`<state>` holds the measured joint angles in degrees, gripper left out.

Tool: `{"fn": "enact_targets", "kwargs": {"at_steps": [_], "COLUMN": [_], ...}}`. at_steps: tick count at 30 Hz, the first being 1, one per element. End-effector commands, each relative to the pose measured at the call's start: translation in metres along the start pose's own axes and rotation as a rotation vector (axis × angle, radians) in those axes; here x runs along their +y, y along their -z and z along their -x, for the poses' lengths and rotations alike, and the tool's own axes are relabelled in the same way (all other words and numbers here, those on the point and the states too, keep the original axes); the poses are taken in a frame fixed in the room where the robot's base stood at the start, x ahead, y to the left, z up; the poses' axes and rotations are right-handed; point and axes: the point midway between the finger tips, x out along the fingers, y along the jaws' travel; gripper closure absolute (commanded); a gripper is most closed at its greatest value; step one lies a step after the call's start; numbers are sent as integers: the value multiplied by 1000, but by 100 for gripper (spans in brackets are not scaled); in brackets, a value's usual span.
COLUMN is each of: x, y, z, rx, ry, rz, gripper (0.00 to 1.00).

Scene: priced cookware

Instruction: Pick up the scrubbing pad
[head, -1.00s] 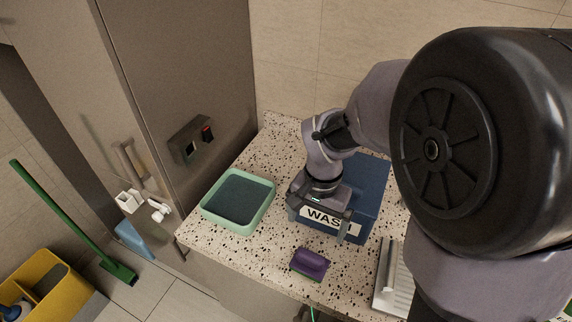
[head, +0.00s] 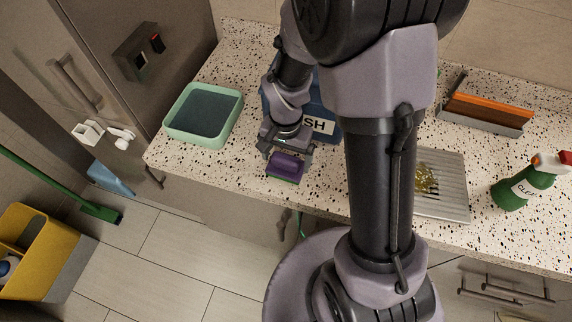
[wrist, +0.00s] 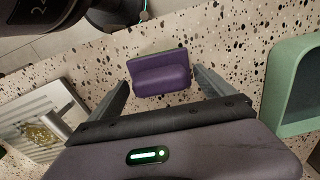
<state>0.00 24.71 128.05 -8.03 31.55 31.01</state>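The scrubbing pad (head: 286,168) is purple with a thin green edge below. It lies on the speckled counter near its front edge. My gripper (head: 285,147) is just behind and above the pad in the head view. In the wrist view the pad (wrist: 160,73) lies ahead of my gripper (wrist: 160,88), between the lines of its two spread fingers, with speckled counter showing on both sides. The fingers are open and do not appear to touch the pad.
A green tray (head: 238,115) with a dark inside stands left on the counter (head: 225,170). A blue WASH bin (head: 325,108) is behind my gripper. Right are a ribbed drainer (head: 455,190) with a golden scourer (head: 425,180), an orange-topped rack (head: 490,110) and a green spray bottle (head: 522,188).

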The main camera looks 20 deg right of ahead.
Motion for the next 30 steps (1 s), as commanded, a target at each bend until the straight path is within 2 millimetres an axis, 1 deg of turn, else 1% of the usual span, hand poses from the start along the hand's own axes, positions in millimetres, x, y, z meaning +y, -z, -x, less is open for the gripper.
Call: {"fn": "enact_targets", "kwargs": {"at_steps": [1,3,5,6,9,17,20,26,27,30], "x": [0,0,0,0,0,0,0,0,7,24], "y": [0,0,0,0,0,0,0,0,-6,-21], "z": [0,0,0,0,0,3,11,41,39,40], "rx": [0,0,0,0,0,1,2,2,0,-1], "ry": [0,0,0,0,0,1,1,1,0,-1], "rz": [0,0,0,0,1,1,1,2,1,0], "gripper": [19,33,45,53,70,71,71,71,71,71]}}
